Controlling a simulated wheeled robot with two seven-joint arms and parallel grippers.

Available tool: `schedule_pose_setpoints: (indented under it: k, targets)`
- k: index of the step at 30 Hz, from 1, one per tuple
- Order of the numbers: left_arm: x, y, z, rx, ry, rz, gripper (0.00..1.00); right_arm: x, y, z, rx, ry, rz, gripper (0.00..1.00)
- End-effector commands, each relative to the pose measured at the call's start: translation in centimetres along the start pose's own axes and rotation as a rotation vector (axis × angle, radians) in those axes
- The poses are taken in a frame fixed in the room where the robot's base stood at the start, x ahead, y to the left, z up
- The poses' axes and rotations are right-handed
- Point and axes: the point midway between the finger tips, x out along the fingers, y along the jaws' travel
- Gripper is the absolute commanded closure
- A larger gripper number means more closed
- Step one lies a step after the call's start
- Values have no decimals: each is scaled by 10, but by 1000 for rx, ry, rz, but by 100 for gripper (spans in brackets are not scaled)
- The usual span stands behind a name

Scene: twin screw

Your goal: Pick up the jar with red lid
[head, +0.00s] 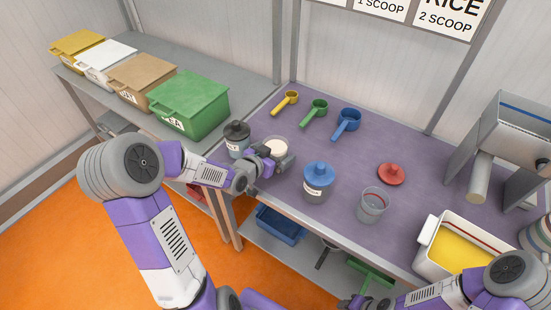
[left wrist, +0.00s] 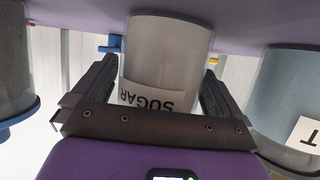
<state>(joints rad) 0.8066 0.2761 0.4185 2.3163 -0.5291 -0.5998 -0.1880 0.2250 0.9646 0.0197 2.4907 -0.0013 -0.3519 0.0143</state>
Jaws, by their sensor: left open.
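No jar wears a red lid in view. A loose red lid (head: 391,174) lies on the purple table top, beside an uncovered clear jar (head: 370,208). My left gripper (head: 277,160) is open at a jar with a white top (head: 276,146). In the left wrist view this jar (left wrist: 165,55) is labelled SUGAR, upside down, and stands between the two open fingers (left wrist: 160,78) with gaps at its sides. My right arm is at the bottom right in the head view; its gripper (head: 365,302) is partly cut off by the lower edge, so its jaws are unclear.
A dark-lidded jar (head: 237,138) stands left of the sugar jar, a blue-lidded jar (head: 318,181) to its right. Yellow (head: 287,101), green (head: 315,112) and blue (head: 346,123) scoops lie behind. A white tub (head: 430,243) and metal machine (head: 507,145) occupy the right.

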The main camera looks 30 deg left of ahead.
Motion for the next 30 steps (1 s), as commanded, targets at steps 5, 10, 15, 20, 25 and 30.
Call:
schedule_pose_setpoints:
  k: [5,10,15,20,25,30]
  targets:
    - [0,0,-1,0,0,0,0,-1,0,0,0,0,0,57]
    - [0,0,-1,0,0,0,26,-1,0,0,0,0,0,57]
    - [0,0,0,0,0,0,52,-1,0,0,0,0,0,57]
    - [0,0,-2,1,3,-1,53,-1,0,0,0,0,0,57]
    - [-4,0,-11,2,4,-1,53,-5,-2,0,0,0,0,57]
    - [-17,-1,-42,5,6,-2,53,-20,-8,1,0,0,0,57]
